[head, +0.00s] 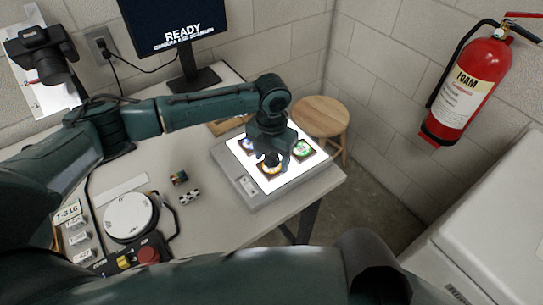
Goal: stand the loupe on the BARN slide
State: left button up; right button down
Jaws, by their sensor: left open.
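My left gripper (271,159) is open and points down over the lit panel of a light box (262,200). Three framed slides lie on the panel: one with blue (246,144) at the left, one with orange (270,170) under the gripper, and one with green (303,149) at the right. Their labels are too small to read, so I cannot tell which is BARN. A small dark shape at the fingertips, at the orange slide, may be the loupe, but the gripper hides most of it. My right gripper is not in view.
A colour cube (179,178) and a small checkered block (189,197) lie left of the light box. A white turntable (129,216) stands further left. A monitor (180,30) stands behind, a wooden stool (320,117) beyond the table edge. A fire extinguisher (467,90) hangs at right.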

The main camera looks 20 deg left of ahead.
aim_at(272, 155)
pick_arm(q)
notch_tip(272, 155, up, 12)
dwell(0.4)
dwell(0.4)
